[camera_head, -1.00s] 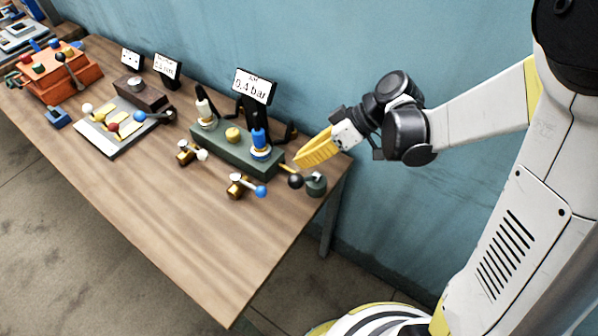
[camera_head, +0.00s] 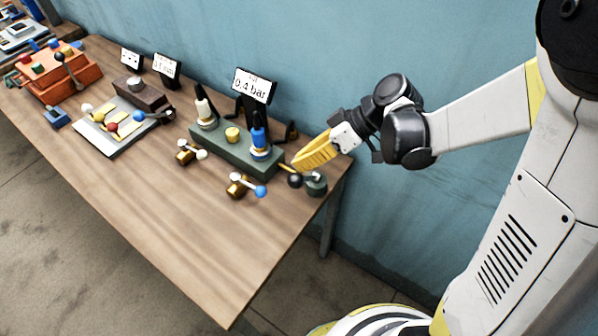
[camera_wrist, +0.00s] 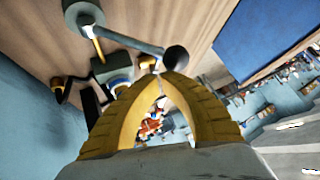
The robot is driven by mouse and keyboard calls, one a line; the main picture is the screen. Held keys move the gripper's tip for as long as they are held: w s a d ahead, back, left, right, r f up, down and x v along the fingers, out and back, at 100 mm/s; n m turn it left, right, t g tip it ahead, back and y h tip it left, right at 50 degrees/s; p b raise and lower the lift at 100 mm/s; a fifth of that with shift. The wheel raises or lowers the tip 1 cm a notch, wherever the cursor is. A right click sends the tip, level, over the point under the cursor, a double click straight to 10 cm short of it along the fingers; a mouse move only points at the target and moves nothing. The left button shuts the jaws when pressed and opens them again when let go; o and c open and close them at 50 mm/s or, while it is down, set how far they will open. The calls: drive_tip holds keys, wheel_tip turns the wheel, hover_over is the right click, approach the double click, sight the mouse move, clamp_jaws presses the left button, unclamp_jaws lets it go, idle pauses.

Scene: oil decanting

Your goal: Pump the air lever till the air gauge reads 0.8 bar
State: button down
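The air lever has a dark round base (camera_head: 316,184) at the table's right end and an arm ending in a black ball knob (camera_head: 295,181). In the wrist view the knob (camera_wrist: 176,59) is just beyond my fingertips, slightly right. My yellow gripper (camera_head: 297,168) is above the knob, pointing down-left. Its fingertips meet in the wrist view (camera_wrist: 159,75), with nothing visible between them. I cannot tell whether they touch the knob. The air gauge (camera_head: 253,85) is a white display on a dark stand and reads 0.4 bar.
A green block (camera_head: 222,146) with a white and a blue bottle-like fitting stands left of the lever. A brass valve with a blue-tipped handle (camera_head: 240,184) and a white-tipped one (camera_head: 186,153) sit in front. The table's front area is clear.

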drive_tip(key=s+a+f+b, duration=0.3)
drive_tip(key=s+f+b, duration=0.1)
drive_tip(key=f+b, duration=0.1)
drive_tip(key=shift+s+a+f, duration=0.25)
drive_tip(key=shift+f, duration=0.1)
idle(6.6)
